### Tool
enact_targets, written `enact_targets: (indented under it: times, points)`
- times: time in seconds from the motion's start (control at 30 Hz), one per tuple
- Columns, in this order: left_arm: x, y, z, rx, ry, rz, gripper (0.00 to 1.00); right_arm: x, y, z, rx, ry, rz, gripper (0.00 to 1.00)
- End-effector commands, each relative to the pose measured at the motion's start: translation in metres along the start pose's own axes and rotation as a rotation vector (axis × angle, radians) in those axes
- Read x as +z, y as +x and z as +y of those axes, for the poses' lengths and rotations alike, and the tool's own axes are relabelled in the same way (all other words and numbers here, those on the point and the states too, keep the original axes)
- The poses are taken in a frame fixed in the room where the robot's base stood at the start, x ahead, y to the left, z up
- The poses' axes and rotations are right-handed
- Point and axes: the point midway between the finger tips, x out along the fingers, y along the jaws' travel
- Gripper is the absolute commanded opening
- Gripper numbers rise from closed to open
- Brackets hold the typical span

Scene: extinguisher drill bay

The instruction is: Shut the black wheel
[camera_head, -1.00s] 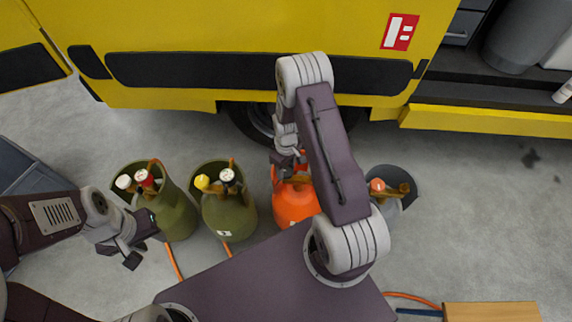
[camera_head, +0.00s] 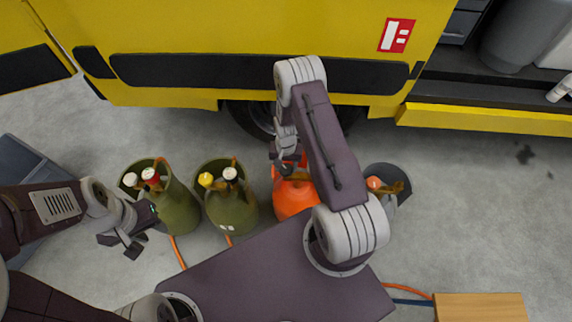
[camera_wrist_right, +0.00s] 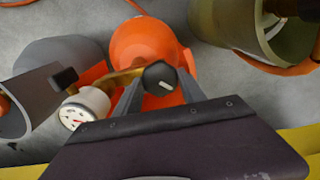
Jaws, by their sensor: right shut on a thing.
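The black wheel (camera_wrist_right: 159,78), a small dark knob with a white mark, sits on a brass valve of the orange cylinder (camera_wrist_right: 142,42). A white round gauge (camera_wrist_right: 84,108) is at the valve's other end. My right gripper (camera_wrist_right: 158,88) has a finger on each side of the wheel and is shut on it. In the head view my right gripper (camera_head: 284,163) is over the top of the orange cylinder (camera_head: 293,198), and the wheel cannot be made out there. My left gripper (camera_head: 122,246) is open and empty, low and left of the green cylinders.
Two green cylinders (camera_head: 178,212) (camera_head: 233,212) with coloured knobs stand left of the orange one. A yellow vehicle (camera_head: 180,25) lies behind. A wooden box (camera_head: 480,308) is at lower right. Floor at right is clear.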

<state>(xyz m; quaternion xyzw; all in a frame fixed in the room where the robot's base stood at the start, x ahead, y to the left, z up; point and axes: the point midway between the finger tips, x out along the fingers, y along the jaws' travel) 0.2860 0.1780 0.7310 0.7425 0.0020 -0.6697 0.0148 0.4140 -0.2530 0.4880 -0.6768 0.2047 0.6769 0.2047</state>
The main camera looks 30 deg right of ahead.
Motion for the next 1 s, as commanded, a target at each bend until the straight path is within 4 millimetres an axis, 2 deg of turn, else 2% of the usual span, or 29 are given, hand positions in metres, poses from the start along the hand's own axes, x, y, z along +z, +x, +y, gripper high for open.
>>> enact_targets:
  times: [0.6, 1.0]
  points:
    - [-0.002, -0.018, 0.0, 0.0, 0.0, 0.0, 0.36, 0.0, -0.001, 0.0, 0.001, 0.542, -0.001, 0.07]
    - [-0.002, -0.022, 0.0, 0.0, 0.0, 0.0, 0.36, 0.0, 0.0, 0.0, 0.0, 0.729, 0.0, 0.07]
